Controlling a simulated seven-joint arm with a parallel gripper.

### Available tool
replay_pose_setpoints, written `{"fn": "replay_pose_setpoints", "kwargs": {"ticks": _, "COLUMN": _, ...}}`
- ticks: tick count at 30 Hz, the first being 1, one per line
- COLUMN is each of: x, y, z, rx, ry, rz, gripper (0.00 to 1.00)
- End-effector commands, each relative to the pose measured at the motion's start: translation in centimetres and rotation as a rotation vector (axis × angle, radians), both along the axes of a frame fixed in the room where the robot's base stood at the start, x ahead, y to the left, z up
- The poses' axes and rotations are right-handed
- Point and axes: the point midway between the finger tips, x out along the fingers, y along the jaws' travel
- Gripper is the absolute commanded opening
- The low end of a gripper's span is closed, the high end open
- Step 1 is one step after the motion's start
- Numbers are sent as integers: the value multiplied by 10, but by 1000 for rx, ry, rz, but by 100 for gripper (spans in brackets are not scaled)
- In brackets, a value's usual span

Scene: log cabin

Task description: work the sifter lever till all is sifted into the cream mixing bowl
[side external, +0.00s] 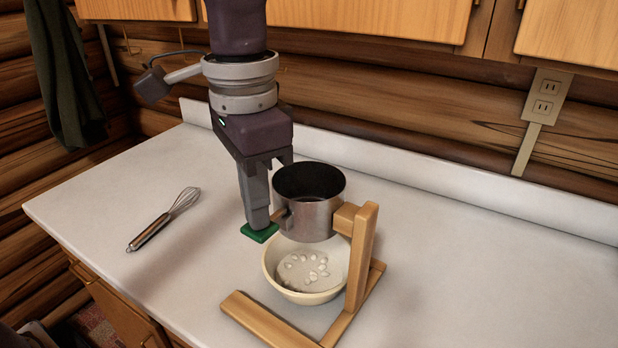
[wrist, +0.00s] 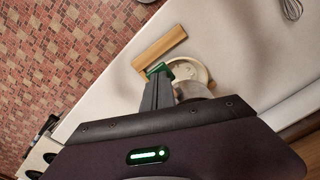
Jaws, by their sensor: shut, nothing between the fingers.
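The metal sifter (side external: 308,204) is held upright in a wooden stand (side external: 362,256), above the cream mixing bowl (side external: 272,262). The bowl holds pale powder with several small white lumps. The sifter's green lever paddle (side external: 259,233) sticks out on the left, on a short brown arm. My gripper (side external: 257,222) is shut and empty. Its fingertips are right at the top of the paddle; I cannot tell whether they touch. The wrist view shows the bowl (wrist: 206,73) and green paddle (wrist: 157,69) beyond my fingers, which partly hide them. The sifter's inside looks dark; its contents cannot be made out.
A whisk (side external: 164,219) lies on the white counter (side external: 130,275) at the left, with clear counter around it. The stand's wooden foot (side external: 264,318) reaches toward the front edge. A low backsplash and a log wall with an outlet (side external: 545,97) are behind; cabinets hang above.

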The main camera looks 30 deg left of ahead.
Motion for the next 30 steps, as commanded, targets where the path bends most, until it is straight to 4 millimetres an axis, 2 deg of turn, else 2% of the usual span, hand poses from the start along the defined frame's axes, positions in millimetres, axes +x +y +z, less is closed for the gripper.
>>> {"fn": "replay_pose_setpoints", "kwargs": {"ticks": 7, "x": 0, "y": 0, "z": 3, "rx": 0, "ry": -1, "rz": 0, "gripper": 0}}
{"fn": "replay_pose_setpoints", "kwargs": {"ticks": 22, "x": 0, "y": -1, "z": 65, "rx": -1, "ry": -2, "rz": 0, "gripper": 0}}
{"fn": "replay_pose_setpoints", "kwargs": {"ticks": 30, "x": 0, "y": 0, "z": 70, "rx": 0, "ry": 1, "rz": 0, "gripper": 0}}
